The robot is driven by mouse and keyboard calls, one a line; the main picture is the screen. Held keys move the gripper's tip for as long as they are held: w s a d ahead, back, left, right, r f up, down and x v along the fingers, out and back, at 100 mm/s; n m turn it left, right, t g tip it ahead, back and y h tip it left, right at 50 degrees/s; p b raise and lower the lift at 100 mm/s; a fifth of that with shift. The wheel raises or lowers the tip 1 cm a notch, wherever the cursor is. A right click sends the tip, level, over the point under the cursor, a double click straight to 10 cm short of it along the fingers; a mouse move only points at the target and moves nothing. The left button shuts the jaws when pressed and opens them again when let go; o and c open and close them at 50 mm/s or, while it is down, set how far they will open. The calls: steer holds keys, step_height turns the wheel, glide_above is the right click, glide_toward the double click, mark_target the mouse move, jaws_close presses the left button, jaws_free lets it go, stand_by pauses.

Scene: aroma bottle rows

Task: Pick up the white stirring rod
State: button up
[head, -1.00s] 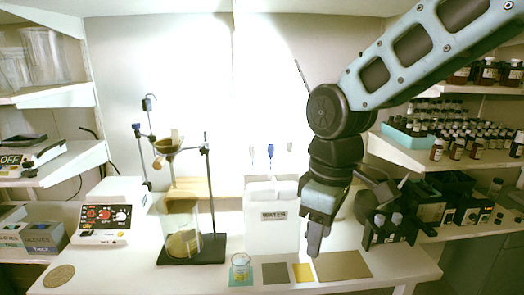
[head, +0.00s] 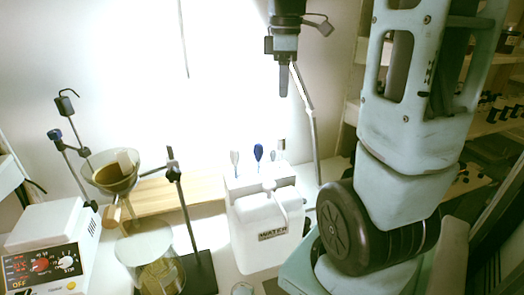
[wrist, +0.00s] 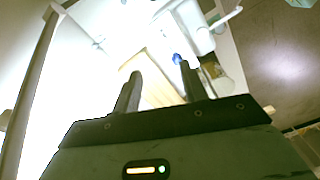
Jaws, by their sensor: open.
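Several slim upright utensils stand in a white holder (head: 240,183) behind the white water container (head: 262,240). One with a pale white top (head: 235,158) is at the left, a blue-topped one (head: 258,152) is in the middle, and another pale one (head: 281,149) is at the right. I cannot tell for sure which is the white stirring rod. My gripper (head: 284,92) hangs fingers down, high above and slightly right of the holder. In the wrist view, my gripper (wrist: 160,71) shows its two fingers apart with nothing held. The blue top (wrist: 177,58) appears near the right finger.
A ring stand with a funnel (head: 110,170) stands over a glass beaker (head: 150,260) at the left. A hot plate (head: 45,250) is at the lower left. A thin grey post (head: 308,105) stands close to my gripper. Shelves (head: 485,130) are at the right.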

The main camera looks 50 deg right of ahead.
mark_target(281, 137)
step_height(281, 137, down, 12)
steer(key=shift+s+p, duration=0.1)
steer(key=shift+p, duration=0.55)
steer(key=shift+s+a+f+p, duration=0.15)
steer(key=shift+f+p, duration=0.1)
steer(key=shift+f, duration=1.1)
steer(key=shift+w+a+f+p, duration=0.1)
steer(key=shift+f+p, duration=0.15)
steer(key=shift+f, duration=1.05)
steer(key=c, duration=0.9)
